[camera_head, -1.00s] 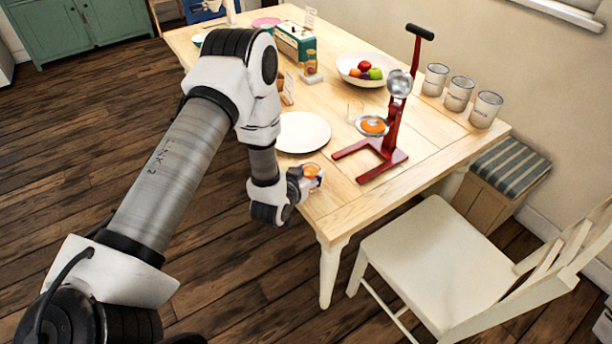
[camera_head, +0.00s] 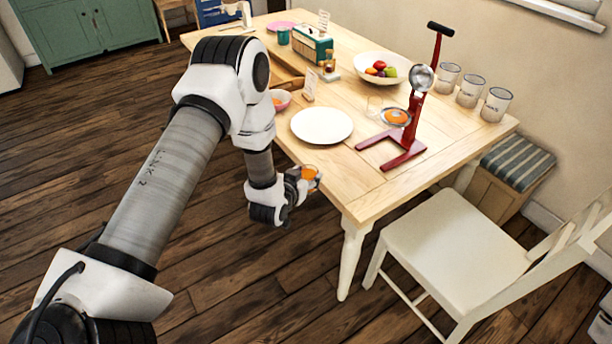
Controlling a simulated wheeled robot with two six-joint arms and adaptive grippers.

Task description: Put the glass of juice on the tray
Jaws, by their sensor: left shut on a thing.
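My left gripper (camera_head: 303,184) is shut on the glass of juice (camera_head: 311,176), a small clear glass with orange contents. It holds the glass low beside the table's near left edge; the fingers partly hide it. A brown wooden piece (camera_head: 291,83), which looks like the edge of the tray, lies on the table's left side. My arm hides much of that area, so I cannot tell its full outline. My right gripper is not in view.
Canisters (camera_head: 469,91) line the far edge. A white chair (camera_head: 450,245) stands at right.

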